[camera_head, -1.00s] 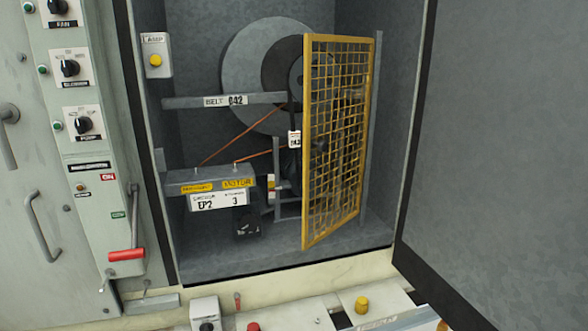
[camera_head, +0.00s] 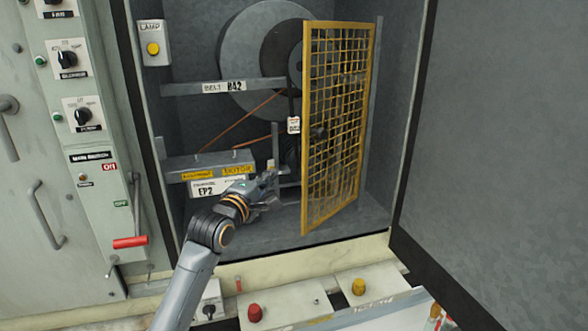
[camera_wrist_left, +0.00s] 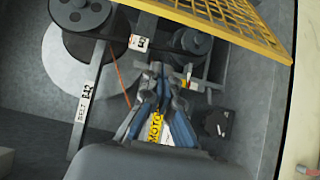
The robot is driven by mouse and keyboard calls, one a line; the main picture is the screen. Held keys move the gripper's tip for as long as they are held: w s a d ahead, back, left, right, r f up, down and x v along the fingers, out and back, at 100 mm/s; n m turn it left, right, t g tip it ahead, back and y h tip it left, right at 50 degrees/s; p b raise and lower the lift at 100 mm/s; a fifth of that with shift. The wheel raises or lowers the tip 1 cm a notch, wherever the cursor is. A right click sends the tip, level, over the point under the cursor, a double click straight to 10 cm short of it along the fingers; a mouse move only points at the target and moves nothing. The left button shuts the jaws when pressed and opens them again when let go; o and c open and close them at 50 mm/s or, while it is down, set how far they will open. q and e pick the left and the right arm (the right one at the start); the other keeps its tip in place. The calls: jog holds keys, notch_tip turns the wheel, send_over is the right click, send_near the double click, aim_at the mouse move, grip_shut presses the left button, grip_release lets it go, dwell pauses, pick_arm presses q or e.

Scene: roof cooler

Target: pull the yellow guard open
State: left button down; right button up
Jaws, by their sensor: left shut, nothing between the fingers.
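The yellow guard (camera_head: 338,125) is a mesh panel in a yellow frame. It stands swung partway out on the right side of the grey compartment, with its free edge toward me. It also shows in the left wrist view (camera_wrist_left: 235,22) across the top right. My left gripper (camera_head: 272,183) is inside the compartment, left of the guard's near edge and apart from it, in front of the motor sign. In the left wrist view its fingers (camera_wrist_left: 158,72) are together with nothing held. My right gripper is not in view.
A big grey wheel (camera_head: 258,62), a belt bar (camera_head: 185,88) and a motor box (camera_head: 195,165) stand behind and left of the guard. A control panel (camera_head: 100,190) with a red handle (camera_head: 130,242) is at left. An open grey door (camera_head: 500,130) is at right.

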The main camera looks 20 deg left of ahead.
pick_arm(q)
jog(key=w+d+p, duration=0.4)
jog(key=w, duration=0.1)
jog(key=shift+w+d, duration=0.25)
jog(key=shift+w, duration=0.05)
jog(key=shift+f, duration=0.1)
jog(key=shift+d, duration=0.1)
dwell(0.3)
